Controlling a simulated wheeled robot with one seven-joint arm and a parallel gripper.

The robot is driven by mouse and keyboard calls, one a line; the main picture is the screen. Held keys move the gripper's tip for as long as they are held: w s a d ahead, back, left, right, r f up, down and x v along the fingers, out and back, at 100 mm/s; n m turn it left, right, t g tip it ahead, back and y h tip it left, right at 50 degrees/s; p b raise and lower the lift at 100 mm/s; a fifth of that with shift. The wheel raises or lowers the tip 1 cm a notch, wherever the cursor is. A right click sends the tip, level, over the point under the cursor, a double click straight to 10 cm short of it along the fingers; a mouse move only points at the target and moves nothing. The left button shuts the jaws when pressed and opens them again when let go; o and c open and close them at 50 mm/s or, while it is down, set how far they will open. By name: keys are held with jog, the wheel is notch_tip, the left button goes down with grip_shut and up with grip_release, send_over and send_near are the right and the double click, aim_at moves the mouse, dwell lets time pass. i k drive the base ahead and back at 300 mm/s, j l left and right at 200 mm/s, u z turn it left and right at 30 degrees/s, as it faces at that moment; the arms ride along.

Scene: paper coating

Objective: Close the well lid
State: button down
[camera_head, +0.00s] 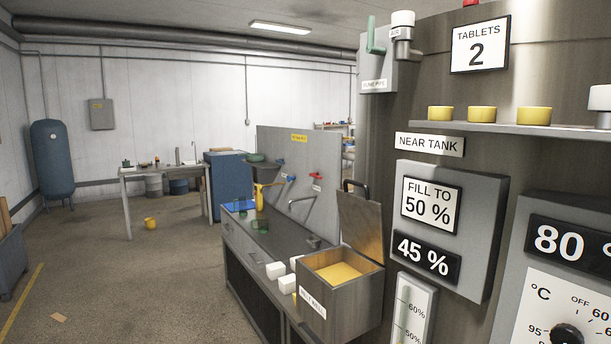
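The well (347,310) is a grey metal box with a white label on its front, at the lower centre right on the end of the counter. Its lid (361,226) stands open, upright at the back right edge, with a dark handle (355,184) at the top. Yellow-orange material (338,273) shows inside the well. My gripper is not in this view.
The counter (262,240) runs away behind the well, with white blocks (276,270) and a yellow bottle (259,196) on it. The floor (120,290) on the left is mostly clear.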

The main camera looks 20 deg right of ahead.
aim_at(361, 220)
jog(key=i, duration=1.05)
jog(key=i+j+z, duration=0.1)
jog(key=i, duration=0.9)
